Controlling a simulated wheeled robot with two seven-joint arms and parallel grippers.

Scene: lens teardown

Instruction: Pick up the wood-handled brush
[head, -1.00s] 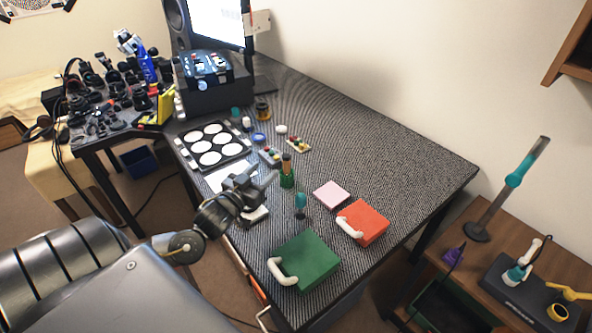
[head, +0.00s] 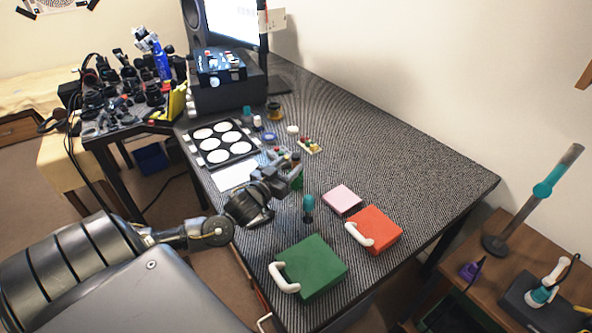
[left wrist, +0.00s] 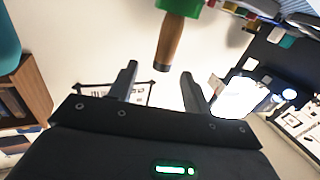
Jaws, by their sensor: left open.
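The brush's brown wooden handle (left wrist: 169,45) sticks out of a green holder (left wrist: 182,5) in the left wrist view. In the head view my left gripper mostly hides them, with a bit of the green holder (head: 298,183) showing behind the fingers. My left gripper (head: 292,174) is open above the table at the holder. In the left wrist view its two fingers (left wrist: 160,84) stand apart, and the handle's free end lies in line with the gap between them, near the fingertips. I cannot tell whether they touch. My right gripper is not in view.
A teal-topped tool (head: 308,205) stands close to the right of the gripper. A pink block (head: 342,200), an orange case (head: 374,230) and a green case (head: 312,266) lie nearer the front. A tray of white discs (head: 220,142) lies behind. The table's right side is clear.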

